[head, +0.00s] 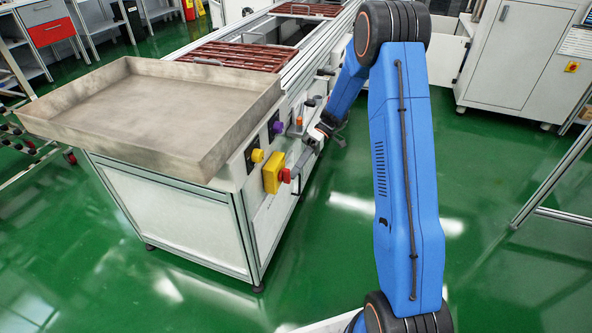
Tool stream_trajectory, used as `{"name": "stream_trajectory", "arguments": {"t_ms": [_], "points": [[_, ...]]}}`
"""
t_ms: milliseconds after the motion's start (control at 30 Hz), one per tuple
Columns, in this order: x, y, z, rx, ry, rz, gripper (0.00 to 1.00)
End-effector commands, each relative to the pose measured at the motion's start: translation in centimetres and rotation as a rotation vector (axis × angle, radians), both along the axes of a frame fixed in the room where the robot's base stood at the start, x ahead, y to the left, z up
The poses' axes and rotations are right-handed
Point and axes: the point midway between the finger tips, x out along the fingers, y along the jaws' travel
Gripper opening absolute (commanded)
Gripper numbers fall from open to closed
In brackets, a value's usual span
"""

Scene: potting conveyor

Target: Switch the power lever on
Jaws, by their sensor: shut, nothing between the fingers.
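A yellow switch box (273,173) with a red handle (285,175) is fixed to the near end of the conveyor's side panel. A small lever with an orange-red tip (299,121) sits farther along the same panel. I cannot tell for certain which is the power lever, or read either position. My gripper (314,139) is shut and empty, at the side panel, to the right of the small lever and up and right of the red handle. It is small in view, and I cannot tell whether it touches anything.
A yellow knob (256,156) and a purple knob (277,128) are on the same panel. A wide empty metal tray (150,115) tops the conveyor's near end. Reddish-brown slatted trays (240,55) lie behind it. Green floor (335,250) is clear to the right.

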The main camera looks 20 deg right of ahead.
Motion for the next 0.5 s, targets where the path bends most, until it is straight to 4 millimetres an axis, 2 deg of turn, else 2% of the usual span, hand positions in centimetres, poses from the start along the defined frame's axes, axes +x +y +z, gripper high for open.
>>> {"name": "stream_trajectory", "arguments": {"t_ms": [500], "points": [[-0.08, 0.08, -0.75, 0.063, 0.085, 0.000, 0.00]]}}
